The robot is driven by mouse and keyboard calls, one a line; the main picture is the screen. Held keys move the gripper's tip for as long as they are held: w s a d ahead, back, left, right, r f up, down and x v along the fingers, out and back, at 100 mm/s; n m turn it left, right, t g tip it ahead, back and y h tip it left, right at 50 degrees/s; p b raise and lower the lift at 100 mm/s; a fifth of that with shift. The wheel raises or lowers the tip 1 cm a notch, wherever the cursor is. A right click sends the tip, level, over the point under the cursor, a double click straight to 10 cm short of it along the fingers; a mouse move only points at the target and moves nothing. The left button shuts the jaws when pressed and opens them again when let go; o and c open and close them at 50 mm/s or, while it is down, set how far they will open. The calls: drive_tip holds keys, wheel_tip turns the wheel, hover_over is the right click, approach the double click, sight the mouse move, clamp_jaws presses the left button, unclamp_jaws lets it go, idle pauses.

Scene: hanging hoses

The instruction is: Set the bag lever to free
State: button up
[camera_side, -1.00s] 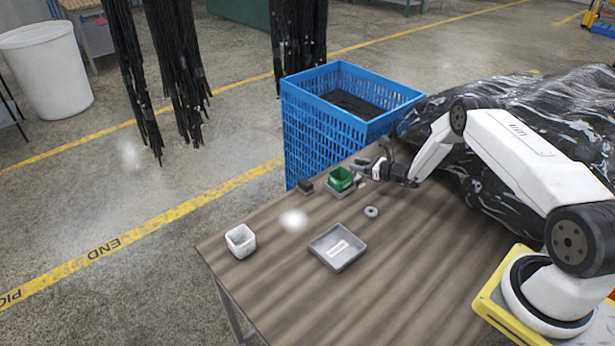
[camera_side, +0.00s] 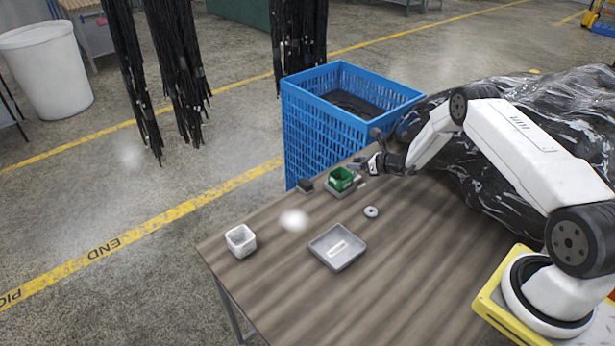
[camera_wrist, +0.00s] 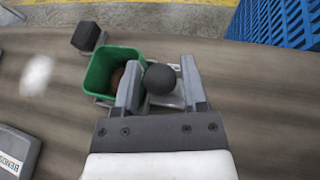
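A dark round knob (camera_wrist: 160,78) shows between the two fingers of my gripper (camera_wrist: 161,66) in the wrist view. It looks like the lever's knob; its stem and the lever's setting are hidden. The knob lies close to the left finger, with a gap to the right finger. Contact is not clear. A pale grey base (camera_wrist: 168,101) shows below the knob. My gripper (camera_side: 363,165) is open, low over the back of the table beside the green bin (camera_side: 340,179). The green bin (camera_wrist: 101,73) has a reddish-brown thing inside, partly behind the left finger.
A small black block (camera_wrist: 87,36) sits left of the bin. A grey tray (camera_side: 338,247), white cup (camera_side: 241,240) and grey ring (camera_side: 371,211) stand on the table (camera_side: 300,290). The blue crate (camera_side: 310,135) is behind; black plastic wrap (camera_side: 500,190) lies to the right.

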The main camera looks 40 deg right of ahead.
drive_tip(key=v, duration=0.7)
drive_tip(key=shift+s+r, duration=0.15)
drive_tip(key=shift+s, duration=0.2)
drive_tip(key=shift+d, duration=0.1)
drive_tip(key=shift+s, duration=0.2)
drive_tip(key=c, duration=0.6)
drive_tip(key=shift+t+h, duration=0.5)
drive_tip(key=shift+h, duration=0.4)
drive_tip(key=s, duration=0.3)
drive_tip(key=s+f, duration=0.1)
drive_tip(key=s, duration=0.5)
drive_tip(key=shift+s+d+f, duration=0.3)
drive_tip(key=shift+d, duration=0.1)
clamp_jaws()
